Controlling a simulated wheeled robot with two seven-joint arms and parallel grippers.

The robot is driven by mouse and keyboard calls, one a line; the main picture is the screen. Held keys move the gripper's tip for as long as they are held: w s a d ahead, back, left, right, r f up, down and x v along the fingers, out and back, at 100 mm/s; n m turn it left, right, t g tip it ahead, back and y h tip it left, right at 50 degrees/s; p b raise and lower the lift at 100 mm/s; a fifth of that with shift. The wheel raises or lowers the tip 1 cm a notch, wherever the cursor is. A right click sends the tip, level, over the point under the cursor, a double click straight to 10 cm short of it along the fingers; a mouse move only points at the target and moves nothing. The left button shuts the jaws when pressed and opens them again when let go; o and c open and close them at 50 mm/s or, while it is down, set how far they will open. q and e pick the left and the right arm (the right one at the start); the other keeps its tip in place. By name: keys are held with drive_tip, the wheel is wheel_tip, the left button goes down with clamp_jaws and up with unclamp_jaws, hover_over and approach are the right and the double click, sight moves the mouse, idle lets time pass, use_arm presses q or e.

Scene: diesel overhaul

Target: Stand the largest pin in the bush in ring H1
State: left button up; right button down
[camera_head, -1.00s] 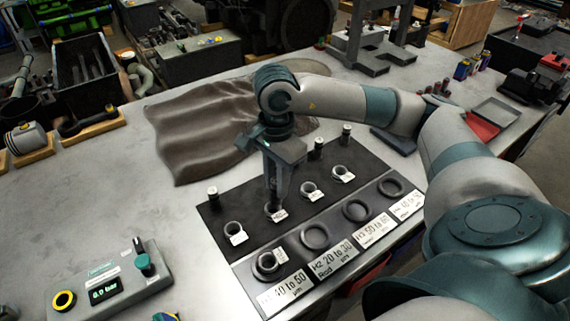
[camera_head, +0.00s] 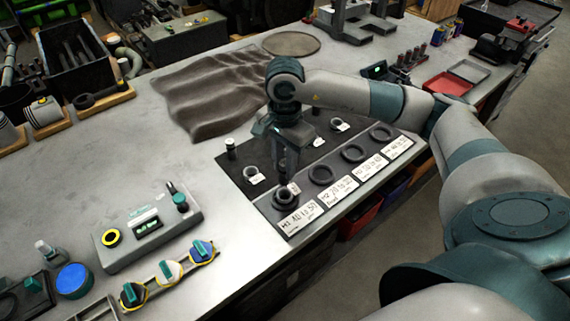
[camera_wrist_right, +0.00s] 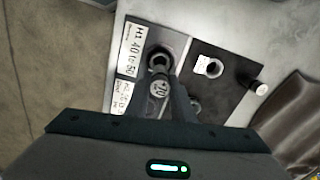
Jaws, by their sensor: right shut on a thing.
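My right gripper (camera_head: 288,176) is shut on an upright pin over the front-left corner of the black board. In the right wrist view, the pin's round end (camera_wrist_right: 158,88), which seems to read "+20", shows between the fingers (camera_wrist_right: 164,84). Ring H1 (camera_head: 277,203) lies just below the fingertips, by the card "H1 40 to 50" (camera_head: 299,219). A dark bush (camera_head: 285,195) sits in it; its opening (camera_wrist_right: 160,60) shows in the right wrist view. The pin's lower end is hidden, so I cannot tell whether it touches the bush. My left gripper is not seen.
A loose bush with a white tag (camera_head: 250,172) and a standing pin (camera_head: 231,148) are left of my gripper. Other rings line the board's front strip to the right (camera_head: 321,174). A pressure box (camera_head: 150,228) stands at left; a brown cloth (camera_head: 215,90) lies behind.

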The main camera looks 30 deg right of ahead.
sight(284, 184)
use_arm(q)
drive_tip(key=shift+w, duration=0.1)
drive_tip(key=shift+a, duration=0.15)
